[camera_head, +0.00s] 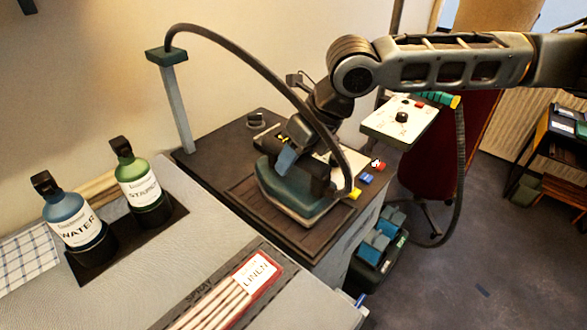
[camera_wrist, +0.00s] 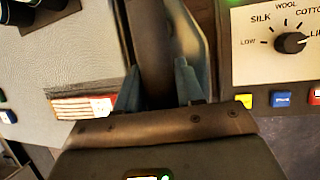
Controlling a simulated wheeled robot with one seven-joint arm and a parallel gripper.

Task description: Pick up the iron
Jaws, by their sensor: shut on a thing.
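The iron (camera_head: 272,190) has a teal body and a pale soleplate. In the head view it sits on the dark ribbed rest (camera_head: 243,197) at the front of the station, or so little above it that I cannot tell. My gripper (camera_head: 303,165) comes down on it from above and is shut on its dark handle. In the wrist view the dark handle (camera_wrist: 153,50) runs between the two blue-grey fingers of my gripper (camera_wrist: 157,88). The arm and gripper hide part of the handle and the iron's far side.
A dark hose (camera_head: 245,58) arches from a post (camera_head: 177,105) to the iron. A dial panel (camera_head: 400,122) stands at the right. Blue WATER (camera_head: 75,217) and green STARCH (camera_head: 140,182) bottles stand left. A linen spray tray (camera_head: 230,293) lies in front. Space above is mostly clear.

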